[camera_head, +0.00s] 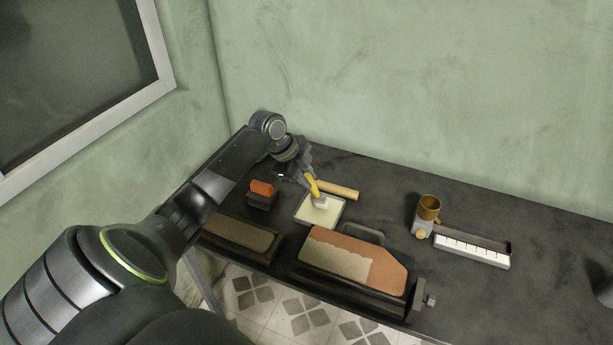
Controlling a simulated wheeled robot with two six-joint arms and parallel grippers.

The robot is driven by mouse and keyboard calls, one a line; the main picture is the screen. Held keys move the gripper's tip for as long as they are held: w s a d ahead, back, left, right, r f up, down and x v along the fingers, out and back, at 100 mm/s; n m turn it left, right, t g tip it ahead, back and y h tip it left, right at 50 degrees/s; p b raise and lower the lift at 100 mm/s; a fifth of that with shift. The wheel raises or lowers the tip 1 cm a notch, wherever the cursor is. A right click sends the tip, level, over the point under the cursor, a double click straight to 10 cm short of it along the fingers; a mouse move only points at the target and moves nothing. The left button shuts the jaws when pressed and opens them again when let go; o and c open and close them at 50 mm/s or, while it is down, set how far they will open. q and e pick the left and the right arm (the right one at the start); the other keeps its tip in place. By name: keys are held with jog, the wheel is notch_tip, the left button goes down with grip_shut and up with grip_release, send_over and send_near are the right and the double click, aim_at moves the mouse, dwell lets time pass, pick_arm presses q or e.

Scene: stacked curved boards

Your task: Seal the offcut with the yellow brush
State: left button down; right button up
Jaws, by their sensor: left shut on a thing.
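My left gripper (306,174) is shut on the yellow brush (314,189), held tilted with its pale head down. The brush head is at the shallow tray (301,219) of pale liquid; I cannot tell whether it touches the liquid. A reddish-brown board (386,277) with a paler tan area on its left part lies in a dark clamp-like holder at the front. A smaller brown piece (240,233) lies on a dark base to the left. I cannot tell for sure which one is the offcut. My right gripper is not in view.
An orange-topped block (261,188) stands left of the tray, and a wooden rod (338,190) lies behind it. A brass cup (429,207) on a grey stand and a long white marked box (471,251) are to the right.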

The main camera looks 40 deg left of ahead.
pick_arm(q)
jog(key=shift+s+f, duration=0.1)
notch_tip(320, 180, up, 2)
jog(key=shift+r+p, duration=0.15)
jog(key=shift+p, duration=1)
notch_tip(320, 180, up, 5)
jog(key=p, duration=0.4)
